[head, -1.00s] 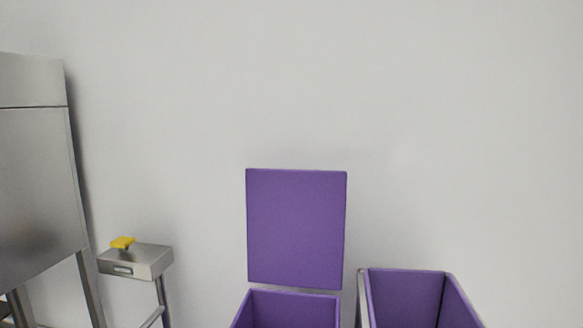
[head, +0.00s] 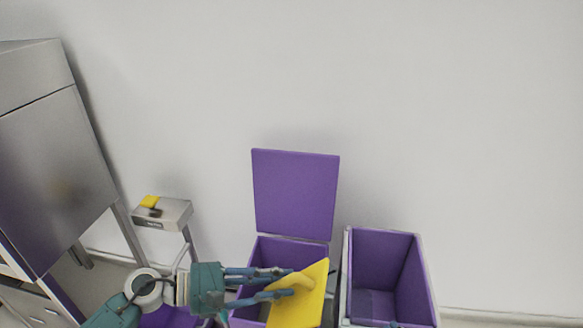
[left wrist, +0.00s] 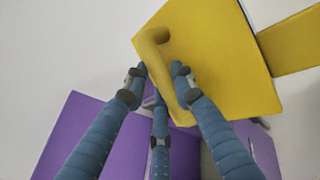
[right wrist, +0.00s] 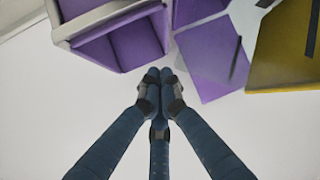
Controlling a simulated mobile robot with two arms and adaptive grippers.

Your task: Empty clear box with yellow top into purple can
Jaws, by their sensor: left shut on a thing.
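The yellow top (head: 312,300) with a curved handle is in front of the open purple can (head: 262,252), partly over its mouth in the head view. My left gripper (head: 290,284) is shut on the handle, which shows between the fingers in the left wrist view (left wrist: 160,75). The clear box walls cannot be made out, so I cannot tell what is in it. The can's purple lid (head: 296,195) stands upright behind. My right gripper (right wrist: 160,85) has its fingers together with nothing between them. Yellow also shows at the right in the right wrist view (right wrist: 285,48).
A second open purple bin (head: 385,265) stands right beside the can. At the left are a steel cabinet (head: 60,165) and a small steel stand (head: 165,212) with a yellow item (head: 149,201) on it. The wall behind is bare.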

